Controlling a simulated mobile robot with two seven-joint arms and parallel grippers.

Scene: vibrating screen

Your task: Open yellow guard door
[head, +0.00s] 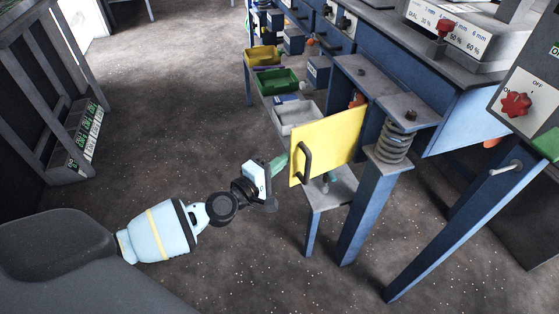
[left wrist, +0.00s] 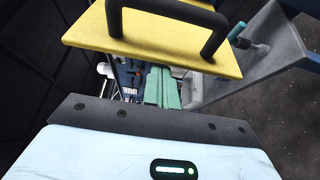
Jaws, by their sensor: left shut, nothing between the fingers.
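The yellow guard door (head: 338,140) is a flat panel on the blue machine frame. It has a black bar handle (head: 304,163) near its left edge. My left gripper (head: 279,164) is shut and empty, with its green fingers just left of the door's free edge. In the left wrist view the door (left wrist: 150,58) and handle (left wrist: 165,14) cross the top, and the green fingers (left wrist: 160,88) run up to the door's lower edge, which hides their tips. Whether they touch the door I cannot tell. My right gripper is out of view.
A coil spring (head: 392,146) and blue legs (head: 368,215) stand right of the door. Yellow (head: 263,55), green (head: 277,81) and grey bins sit on a low shelf behind. A red knob (head: 515,103) is on a control box at right. Floor (head: 170,110) left of the machine is clear.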

